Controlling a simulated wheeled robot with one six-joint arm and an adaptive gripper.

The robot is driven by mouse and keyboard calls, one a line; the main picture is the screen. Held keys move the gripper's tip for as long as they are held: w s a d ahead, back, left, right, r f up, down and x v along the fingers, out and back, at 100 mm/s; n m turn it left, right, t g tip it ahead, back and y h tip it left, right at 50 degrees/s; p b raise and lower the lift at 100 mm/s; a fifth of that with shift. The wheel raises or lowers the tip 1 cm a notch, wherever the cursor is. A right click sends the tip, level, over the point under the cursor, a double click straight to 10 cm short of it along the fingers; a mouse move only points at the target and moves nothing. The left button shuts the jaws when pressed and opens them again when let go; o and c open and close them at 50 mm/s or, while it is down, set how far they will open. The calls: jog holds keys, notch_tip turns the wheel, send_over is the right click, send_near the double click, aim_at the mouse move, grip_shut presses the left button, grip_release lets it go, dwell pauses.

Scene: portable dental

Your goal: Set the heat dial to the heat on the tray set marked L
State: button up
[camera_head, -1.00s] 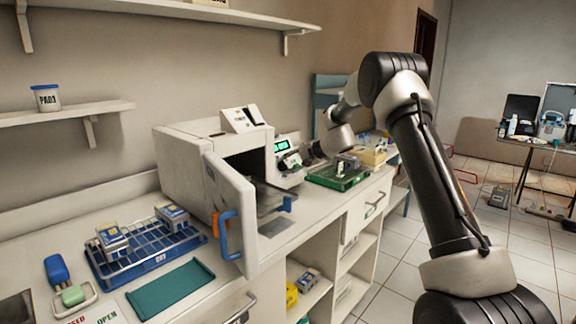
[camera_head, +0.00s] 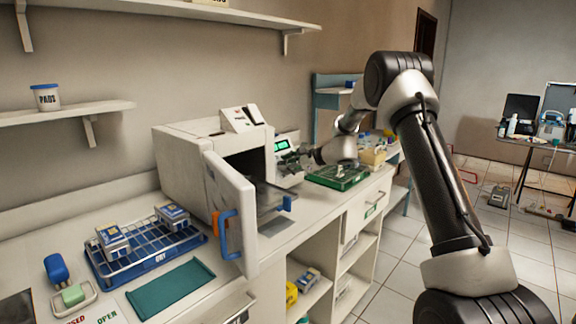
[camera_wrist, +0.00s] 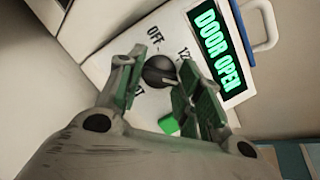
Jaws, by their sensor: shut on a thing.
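The heat dial (camera_wrist: 157,70) is a round dark knob on the pale control panel, with a light pointer line. "OFF" is printed above it and the start of "12" to its upper right; another label at lower left is mostly hidden by a finger. My gripper (camera_wrist: 156,76) has a finger on each side of the dial and is shut on it. In the head view my gripper (camera_head: 293,158) is at the panel beside the white sterilizer (camera_head: 190,160). The panel's display (camera_wrist: 217,47) reads "DOOR OPEN" in green. I cannot make out a tray set marked L.
The sterilizer door (camera_head: 230,207) stands open towards the counter front. A green tray (camera_head: 338,178) lies right of the panel. A blue rack (camera_head: 150,262) with two boxes and a teal mat (camera_head: 170,289) lie at left. A green button (camera_wrist: 168,124) sits below the dial.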

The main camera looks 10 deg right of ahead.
jog(key=shift+m, duration=1.2)
jog(key=shift+t, duration=0.3)
jog(key=o, duration=1)
jog(key=v, duration=1.2)
